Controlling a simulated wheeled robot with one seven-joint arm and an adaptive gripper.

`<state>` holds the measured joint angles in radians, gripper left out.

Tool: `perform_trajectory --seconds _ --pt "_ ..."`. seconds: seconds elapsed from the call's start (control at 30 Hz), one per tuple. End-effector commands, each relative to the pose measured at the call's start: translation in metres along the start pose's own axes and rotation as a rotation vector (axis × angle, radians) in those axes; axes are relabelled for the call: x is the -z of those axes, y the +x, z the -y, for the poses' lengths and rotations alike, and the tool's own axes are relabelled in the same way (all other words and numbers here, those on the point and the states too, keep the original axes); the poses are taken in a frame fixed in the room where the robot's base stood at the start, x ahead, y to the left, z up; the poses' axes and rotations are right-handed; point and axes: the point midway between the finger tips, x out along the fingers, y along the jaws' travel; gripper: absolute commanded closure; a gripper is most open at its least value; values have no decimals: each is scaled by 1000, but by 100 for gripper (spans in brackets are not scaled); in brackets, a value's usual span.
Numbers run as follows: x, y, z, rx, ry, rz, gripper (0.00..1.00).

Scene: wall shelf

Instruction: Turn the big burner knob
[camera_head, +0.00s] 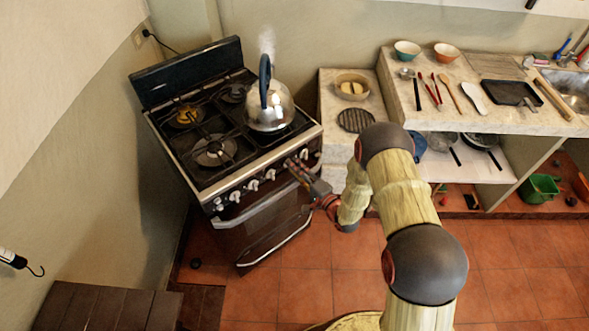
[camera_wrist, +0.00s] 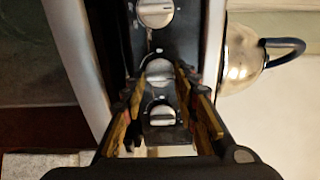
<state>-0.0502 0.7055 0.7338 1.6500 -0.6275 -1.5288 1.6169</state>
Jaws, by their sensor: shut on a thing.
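The stove (camera_head: 213,152) has a row of light round knobs along its dark front panel. My gripper (camera_head: 294,166) reaches the right part of this row from the front. In the wrist view, my gripper's fingertips (camera_wrist: 160,75) lie on both sides of a silver-white knob (camera_wrist: 158,70) and are shut on it. One knob (camera_wrist: 155,13) shows beyond the fingertips and another knob (camera_wrist: 162,115) shows nearer, between the fingers. The held knob is partly hidden by the fingers in the head view. I cannot tell from its markings which burner it serves.
The oven handle (camera_head: 262,208) runs below the knobs. A counter (camera_head: 400,90) with bowls and utensils is at the right. Open tiled floor (camera_head: 300,270) lies before the stove.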

Motion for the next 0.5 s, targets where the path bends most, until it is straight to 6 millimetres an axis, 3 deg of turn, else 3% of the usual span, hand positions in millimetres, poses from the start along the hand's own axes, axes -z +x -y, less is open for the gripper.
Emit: perform_trajectory --seconds 0.03,0.07,0.37,0.5 --pt "1 -1 -1 -2 1 -2 96" --pt "1 -1 -1 -2 1 -2 70" --pt "0 0 -1 -1 0 -1 53" --pt "0 0 0 -1 0 -1 52"
